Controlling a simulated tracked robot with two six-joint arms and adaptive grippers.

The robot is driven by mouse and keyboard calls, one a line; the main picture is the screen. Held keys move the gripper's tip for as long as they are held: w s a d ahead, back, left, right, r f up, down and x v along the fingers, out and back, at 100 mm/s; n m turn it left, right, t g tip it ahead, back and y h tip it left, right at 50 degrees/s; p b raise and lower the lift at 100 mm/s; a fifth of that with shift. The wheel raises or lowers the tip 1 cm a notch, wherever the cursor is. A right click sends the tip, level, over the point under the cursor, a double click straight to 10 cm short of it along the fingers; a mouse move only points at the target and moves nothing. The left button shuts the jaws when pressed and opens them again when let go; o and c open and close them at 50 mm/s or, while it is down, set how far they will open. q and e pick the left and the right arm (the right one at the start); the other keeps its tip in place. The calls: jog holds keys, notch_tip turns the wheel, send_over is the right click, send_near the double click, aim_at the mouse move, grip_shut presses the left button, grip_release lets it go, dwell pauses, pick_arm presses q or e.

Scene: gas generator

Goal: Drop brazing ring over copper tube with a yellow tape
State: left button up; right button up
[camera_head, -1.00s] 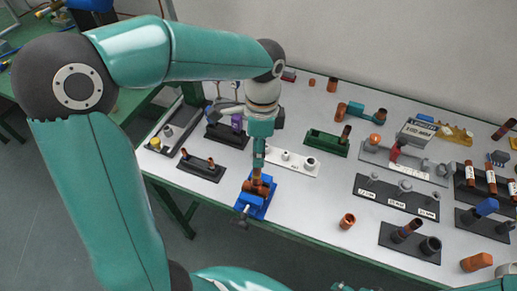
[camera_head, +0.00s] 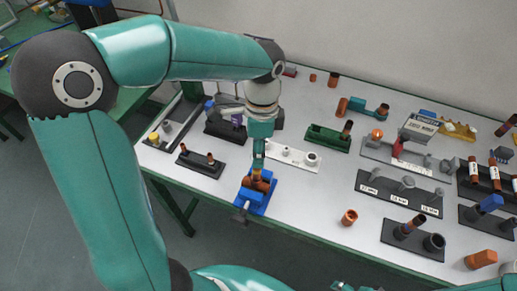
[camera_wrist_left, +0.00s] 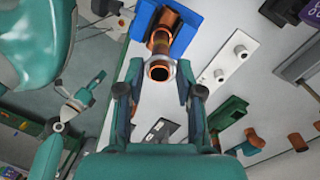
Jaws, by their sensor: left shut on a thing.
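A copper fitting (camera_head: 262,185) lies in a blue vise (camera_head: 247,202) near the table's front edge. A copper tube (camera_head: 257,174) with a yellowish band stands up from it, directly below my left gripper (camera_head: 259,158). In the left wrist view, my left gripper (camera_wrist_left: 160,72) has its two fingertips on either side of a thin pale ring (camera_wrist_left: 149,59). The ring appears around or just above the open tube end (camera_wrist_left: 159,71); I cannot tell which. The left gripper is shut on this ring. My right gripper is out of view.
A white block with grey posts (camera_head: 303,161) stands just right of the vise. A black stand with copper pieces (camera_head: 201,166) is to its left. A loose copper ring (camera_head: 349,217) lies to the right. The table between vise and loose ring is clear.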

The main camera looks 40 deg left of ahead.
pick_arm(q)
jog(key=o, duration=0.8)
jog(key=r, duration=0.4)
jog(key=w+r, duration=0.1)
jog(key=r, duration=0.6)
jog(key=shift+w+a+r, duration=0.25)
jog(key=shift+w+r, duration=0.1)
jog(key=shift+r, duration=0.05)
jog(key=shift+s, duration=0.1)
